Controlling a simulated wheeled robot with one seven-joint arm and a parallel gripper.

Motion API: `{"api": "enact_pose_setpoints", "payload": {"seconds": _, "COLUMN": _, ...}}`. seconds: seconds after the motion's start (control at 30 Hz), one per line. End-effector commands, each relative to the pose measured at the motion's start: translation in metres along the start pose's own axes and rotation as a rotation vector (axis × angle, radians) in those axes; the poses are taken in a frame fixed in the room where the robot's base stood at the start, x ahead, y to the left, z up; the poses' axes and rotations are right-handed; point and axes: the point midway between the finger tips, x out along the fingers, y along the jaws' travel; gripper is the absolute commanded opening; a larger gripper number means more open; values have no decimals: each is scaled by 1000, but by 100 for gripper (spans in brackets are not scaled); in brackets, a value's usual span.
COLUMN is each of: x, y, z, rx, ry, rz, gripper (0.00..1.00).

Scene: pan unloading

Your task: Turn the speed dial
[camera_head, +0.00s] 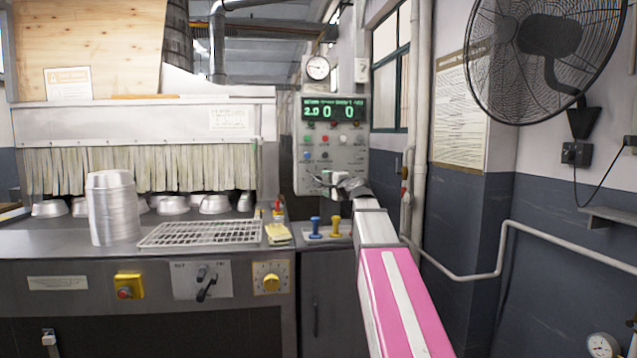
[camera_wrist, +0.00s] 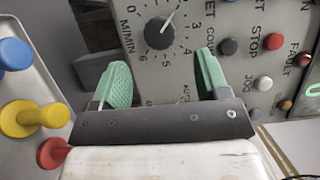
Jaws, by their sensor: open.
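The speed dial (camera_wrist: 160,33) is a round dark grey knob on the grey control panel (camera_wrist: 190,85). A printed scale with M/MIN surrounds it, and its white pointer line points up and right in the wrist view. My gripper (camera_wrist: 163,60) is open, with green finger pads to the left and right of the dial's line. The dial shows just beyond the fingertips, and I see no contact. In the head view, my gripper (camera_head: 325,182) is at the lower part of the control panel (camera_head: 347,150) and hides the dial there.
The panel has red, white and dark buttons, including a red STOP button (camera_wrist: 273,41). Blue (camera_wrist: 14,54) and yellow (camera_wrist: 28,118) knobs stand at left in the wrist view. A wire rack (camera_head: 200,234), a pan stack (camera_head: 112,208) and a yellow dial (camera_head: 271,281) are left of my arm.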

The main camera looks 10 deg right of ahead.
Motion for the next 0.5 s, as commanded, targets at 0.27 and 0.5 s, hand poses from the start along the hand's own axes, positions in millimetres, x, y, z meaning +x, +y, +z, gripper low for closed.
{"api": "enact_pose_setpoints", "payload": {"seconds": 0.27, "x": 53, "y": -1, "z": -2, "rx": -1, "ry": 0, "rz": 1, "gripper": 68}}
{"api": "enact_pose_setpoints", "payload": {"seconds": 0.5, "x": 70, "y": 0, "z": -1, "rx": -2, "ry": 1, "rz": 1, "gripper": 68}}
